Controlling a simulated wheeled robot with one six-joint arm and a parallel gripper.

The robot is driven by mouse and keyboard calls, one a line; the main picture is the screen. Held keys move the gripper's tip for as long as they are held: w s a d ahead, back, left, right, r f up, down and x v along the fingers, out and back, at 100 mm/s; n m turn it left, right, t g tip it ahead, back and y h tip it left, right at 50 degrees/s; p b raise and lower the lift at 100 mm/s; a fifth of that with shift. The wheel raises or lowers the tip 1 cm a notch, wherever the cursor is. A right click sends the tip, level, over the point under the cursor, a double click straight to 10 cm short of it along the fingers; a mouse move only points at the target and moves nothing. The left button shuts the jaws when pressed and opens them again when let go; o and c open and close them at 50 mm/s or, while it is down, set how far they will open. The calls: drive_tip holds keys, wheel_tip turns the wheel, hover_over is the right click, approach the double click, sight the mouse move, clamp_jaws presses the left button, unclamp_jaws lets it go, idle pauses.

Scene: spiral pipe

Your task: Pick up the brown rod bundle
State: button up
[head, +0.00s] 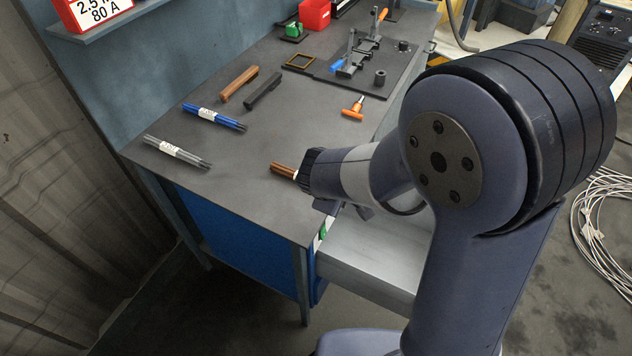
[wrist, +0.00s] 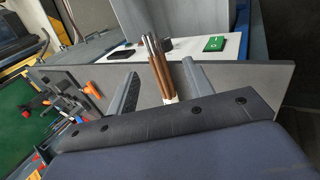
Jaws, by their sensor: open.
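The brown rod bundle (head: 284,170) shows at the front of the grey workbench top, its near part hidden behind my arm. In the wrist view the bundle (wrist: 157,68) has brown rods with bare grey tips and a white label low down. My gripper (wrist: 161,72) is open, with one finger on each side of the bundle and a visible gap to each. In the head view the fingers are hidden behind my wrist. I cannot tell how far the bundle is from the bench surface.
A blue rod bundle (head: 214,117) and a grey rod bundle (head: 177,151) lie to the left on the workbench (head: 240,205). A brown bar (head: 238,83) and a black bar (head: 263,90) lie behind. An orange-handled tool (head: 353,108) and a dark plate (head: 385,80) with fixtures are farther back.

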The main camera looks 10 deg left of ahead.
drive_tip(key=shift+w+x, duration=0.2)
drive_tip(key=shift+x, duration=2.45)
drive_tip(key=shift+r, duration=0.15)
drive_tip(key=shift+c, duration=0.6)
clamp_jaws()
